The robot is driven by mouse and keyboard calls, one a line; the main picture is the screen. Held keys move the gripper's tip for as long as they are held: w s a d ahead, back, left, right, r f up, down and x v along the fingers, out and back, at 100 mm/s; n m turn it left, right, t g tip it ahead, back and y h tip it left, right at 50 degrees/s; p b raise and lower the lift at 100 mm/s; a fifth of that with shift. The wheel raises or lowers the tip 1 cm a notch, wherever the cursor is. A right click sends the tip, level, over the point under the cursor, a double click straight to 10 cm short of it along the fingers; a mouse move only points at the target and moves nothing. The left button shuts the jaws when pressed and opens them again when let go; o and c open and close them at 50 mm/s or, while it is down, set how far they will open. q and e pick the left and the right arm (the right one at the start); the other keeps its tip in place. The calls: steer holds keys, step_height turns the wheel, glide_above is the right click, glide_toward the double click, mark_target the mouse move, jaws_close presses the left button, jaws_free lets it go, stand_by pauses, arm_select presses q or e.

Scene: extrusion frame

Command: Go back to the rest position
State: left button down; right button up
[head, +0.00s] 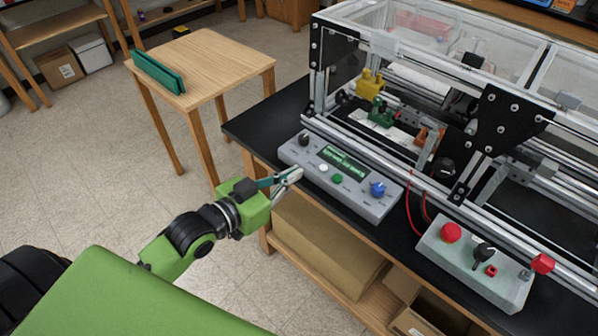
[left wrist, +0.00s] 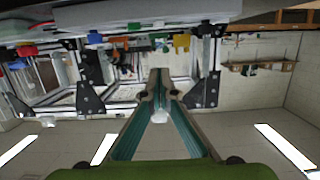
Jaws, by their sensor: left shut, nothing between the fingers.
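My left gripper (head: 296,174) reaches in from the left at the front edge of the black bench. Its fingers are together with nothing between them, and its tips are beside the left end of the grey control box (head: 340,178). I cannot tell whether they touch it. In the left wrist view the two fingers (left wrist: 159,82) converge to a closed tip, and the room appears upside down. My right gripper is not in view.
An extrusion frame (head: 335,120) with clear panels stands on the black bench (head: 262,128). A second control box (head: 470,262) with a red button sits at the right. A wooden stool (head: 225,62) holds a green object (head: 158,72). Floor (head: 90,170) at left is clear.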

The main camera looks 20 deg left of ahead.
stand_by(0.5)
arm_select(q)
steer(key=s+a+f+n+g+y+b, duration=0.1)
steer(key=s+a+f+g+y, duration=0.2)
steer(key=f, duration=1.5)
steer(key=s+a+f+n+g+y, duration=0.2)
steer(key=s+a+f, duration=0.3)
steer(key=f, duration=1.3)
steer(key=s+f+g, duration=0.4)
steer(key=s+f, duration=0.8)
steer(key=f, duration=0.2)
steer(key=s+d+f+g, duration=0.1)
steer(key=s+f, duration=0.2)
steer(key=s, duration=0.4)
steer(key=s+d+f+m+g, duration=0.1)
steer(key=s+d+f+g, duration=0.1)
steer(key=s, duration=0.5)
steer(key=s+d+f+g+b, duration=0.1)
steer(key=s+d+f, duration=0.1)
steer(key=s+f, duration=0.3)
steer(key=shift+s, duration=0.95)
steer(key=c, duration=2.8)
jaws_free()
steer(key=shift+d, duration=0.1)
